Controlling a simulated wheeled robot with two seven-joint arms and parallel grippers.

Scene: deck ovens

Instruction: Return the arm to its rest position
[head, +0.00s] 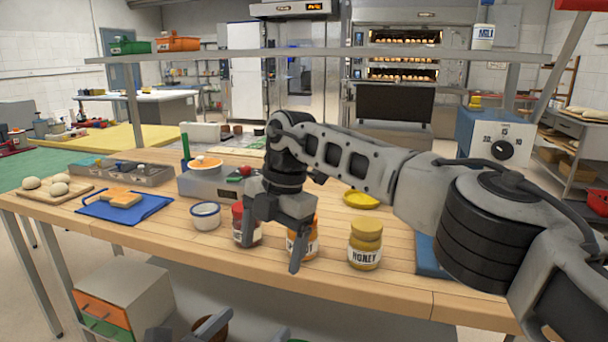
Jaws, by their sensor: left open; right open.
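My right arm comes in from the right and reaches across the front of the wooden table (420,283). Its gripper (271,257) points down, open, with nothing seen between the fingers. Its fingers partly hide a red-lidded jar (238,212) and an orange-lidded jar (312,246). I cannot tell whether they touch the jars. A yellow honey jar (365,246) stands to the right, clear of the fingers. My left gripper (190,328) is low at the bottom edge, below the tabletop's front edge, open and partly cut off by the frame.
A white bowl (206,217), a blue board (151,207) with bread (122,197), and a dough board (75,193) are on the left. A scale (205,183) and yellow dish (361,200) lie behind. A dial box (488,145) stands right. Drawers (152,297) are below the table.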

